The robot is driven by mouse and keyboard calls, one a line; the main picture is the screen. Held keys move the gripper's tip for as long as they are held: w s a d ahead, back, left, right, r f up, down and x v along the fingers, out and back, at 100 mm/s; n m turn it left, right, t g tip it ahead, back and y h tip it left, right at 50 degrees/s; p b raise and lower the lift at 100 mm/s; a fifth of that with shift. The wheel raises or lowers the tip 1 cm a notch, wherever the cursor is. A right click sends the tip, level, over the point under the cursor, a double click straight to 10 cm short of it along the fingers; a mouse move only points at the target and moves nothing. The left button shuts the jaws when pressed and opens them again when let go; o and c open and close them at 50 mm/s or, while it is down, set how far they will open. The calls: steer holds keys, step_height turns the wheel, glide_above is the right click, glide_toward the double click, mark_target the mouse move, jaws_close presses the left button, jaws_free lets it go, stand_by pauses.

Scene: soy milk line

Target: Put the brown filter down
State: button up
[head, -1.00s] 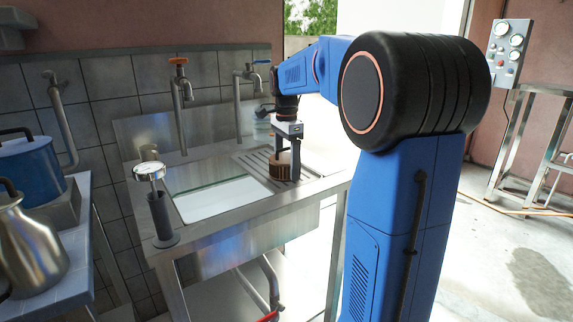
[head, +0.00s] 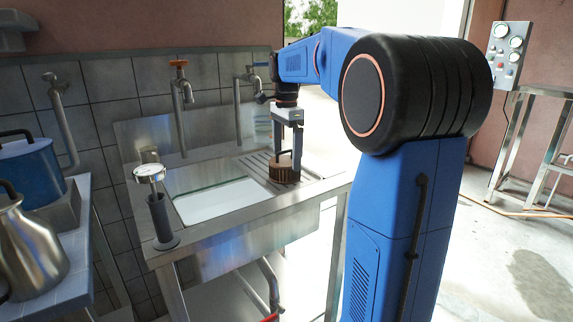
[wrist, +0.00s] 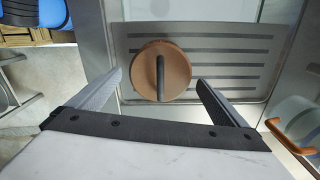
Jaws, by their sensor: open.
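The brown filter (head: 284,172) stands upright on the slotted drainboard (head: 258,161) at the right of the sink. It is a round brown piece with a dark upright handle on top. In the wrist view the filter (wrist: 163,70) shows from above, lying on the slotted plate (wrist: 215,75). My gripper (head: 285,150) is above the filter, fingers pointing down. In the wrist view my gripper (wrist: 160,82) is open, with one finger on each side of the handle and visible gaps between.
The sink basin (head: 222,203) is left of the drainboard. Two taps, one with an orange handle (head: 178,62), stand behind it. A blue pot (head: 28,170) and a metal jug (head: 28,250) sit on the left counter.

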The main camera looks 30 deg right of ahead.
step_height(320, 180, up, 8)
steer(key=shift+f, duration=0.15)
stand_by(0.6)
